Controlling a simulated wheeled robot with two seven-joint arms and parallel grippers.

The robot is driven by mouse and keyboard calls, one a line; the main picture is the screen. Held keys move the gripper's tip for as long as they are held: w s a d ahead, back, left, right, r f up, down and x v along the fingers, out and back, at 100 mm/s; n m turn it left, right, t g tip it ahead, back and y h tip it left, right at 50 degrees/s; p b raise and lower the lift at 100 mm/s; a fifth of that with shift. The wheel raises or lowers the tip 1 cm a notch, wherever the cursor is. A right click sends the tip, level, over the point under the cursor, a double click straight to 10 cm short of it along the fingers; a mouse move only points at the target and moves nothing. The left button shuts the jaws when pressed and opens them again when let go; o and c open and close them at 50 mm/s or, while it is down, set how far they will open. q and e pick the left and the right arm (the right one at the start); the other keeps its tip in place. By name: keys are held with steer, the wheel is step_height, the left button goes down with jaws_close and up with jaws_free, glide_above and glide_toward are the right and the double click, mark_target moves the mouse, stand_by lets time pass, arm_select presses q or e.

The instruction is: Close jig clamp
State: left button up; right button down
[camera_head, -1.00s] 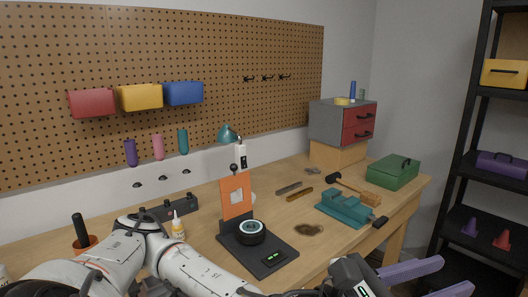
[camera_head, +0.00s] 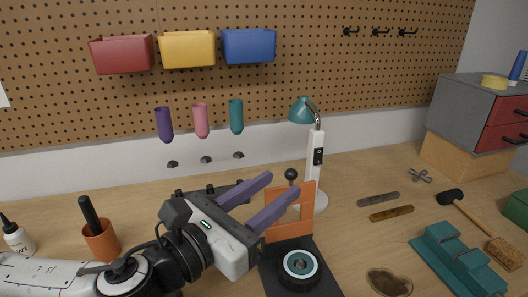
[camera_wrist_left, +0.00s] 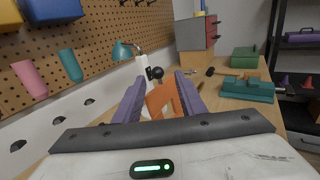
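The jig has a black base (camera_head: 322,281) with a dark wheel (camera_head: 299,265) on it and an upright orange frame (camera_head: 307,198) behind the wheel. A black ball knob (camera_head: 291,174), seemingly the clamp handle's end, stands up near the frame's top; it also shows in the left wrist view (camera_wrist_left: 155,73). My left gripper (camera_head: 284,183) is open, its two purple fingers spread and pointing toward the knob. In the left wrist view the knob and orange frame (camera_wrist_left: 161,98) appear between the fingers. Contact cannot be told. My right gripper is not in view.
A lamp (camera_head: 316,155) stands right behind the jig. A dark rail-like device (camera_head: 225,192) lies behind my left gripper. An orange cup (camera_head: 101,241) and glue bottle (camera_head: 16,236) stand left. A teal vise (camera_head: 455,262), mallet (camera_head: 478,225) and metal bars (camera_head: 391,213) lie right.

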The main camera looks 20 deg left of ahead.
mark_target(293, 173)
arm_select(q)
steer(key=shift+w, duration=0.2)
steer(key=shift+b+x, duration=0.8)
steer(key=shift+b, duration=0.35)
steer(key=p+x, duration=0.1)
steer(key=x, duration=0.5)
steer(key=shift+w+r, duration=0.1)
steer(key=shift+w, duration=0.3)
steer(key=shift+w+d, duration=0.25)
steer(key=shift+w, duration=0.3)
jaws_close()
